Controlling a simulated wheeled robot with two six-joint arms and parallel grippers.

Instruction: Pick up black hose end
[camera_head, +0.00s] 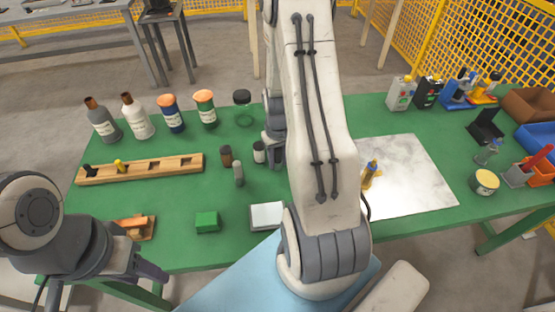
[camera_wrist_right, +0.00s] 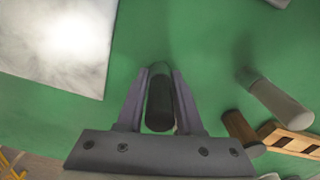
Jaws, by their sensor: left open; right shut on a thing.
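The black hose end (camera_wrist_right: 160,100) is a short dark cylinder with a rounded tip. In the right wrist view it sits between the two fingers of my right gripper (camera_wrist_right: 159,98), which is shut on it. In the head view a small dark-topped, pale-bottomed cylinder (camera_head: 259,152) shows beside my right gripper (camera_head: 274,150), which my right arm partly covers.
A grey cylinder (camera_head: 238,173) and a brown one (camera_head: 226,155) stand close by. A wooden rack (camera_head: 150,170), a green block (camera_head: 207,221), a white box (camera_head: 266,216) and several bottles (camera_head: 205,110) are around. A marble sheet (camera_head: 415,180) lies right of my right arm.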

